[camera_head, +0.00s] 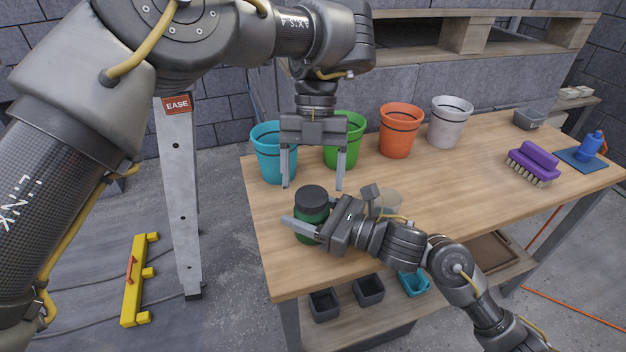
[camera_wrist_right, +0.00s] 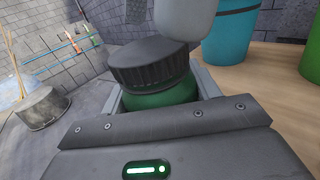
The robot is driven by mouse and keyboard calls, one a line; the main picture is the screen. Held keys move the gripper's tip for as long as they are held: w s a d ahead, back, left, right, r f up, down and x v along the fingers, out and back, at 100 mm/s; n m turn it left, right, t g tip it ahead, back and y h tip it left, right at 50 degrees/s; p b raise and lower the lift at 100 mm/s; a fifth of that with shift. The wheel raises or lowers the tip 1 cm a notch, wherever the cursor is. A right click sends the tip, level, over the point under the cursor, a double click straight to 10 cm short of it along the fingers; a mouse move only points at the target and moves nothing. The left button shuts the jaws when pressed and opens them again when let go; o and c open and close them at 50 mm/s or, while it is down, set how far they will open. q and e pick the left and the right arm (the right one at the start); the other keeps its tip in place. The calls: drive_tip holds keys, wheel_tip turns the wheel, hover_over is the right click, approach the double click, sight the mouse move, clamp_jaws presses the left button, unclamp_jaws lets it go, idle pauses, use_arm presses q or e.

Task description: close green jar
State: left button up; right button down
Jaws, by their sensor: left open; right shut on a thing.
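The green jar (camera_head: 310,226) stands on the wooden table near its front left edge. A dark ribbed lid (camera_head: 312,196) sits on its mouth; I cannot tell how tightly. In the right wrist view the lid (camera_wrist_right: 152,62) covers the top of the green jar (camera_wrist_right: 165,95), between the fingers. My left gripper (camera_head: 312,187) points down, open, with its fingers above and to either side of the lid. A pale grey part crosses the top of the wrist view.
Blue (camera_head: 270,152), green (camera_head: 345,140), orange (camera_head: 398,130) and white (camera_head: 449,122) pots line the table's back. A translucent cup (camera_head: 388,202) stands behind my right wrist. The table's middle right is clear.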

use_arm(q)
drive_tip(key=shift+r, duration=1.25)
drive_tip(key=shift+c, duration=0.3)
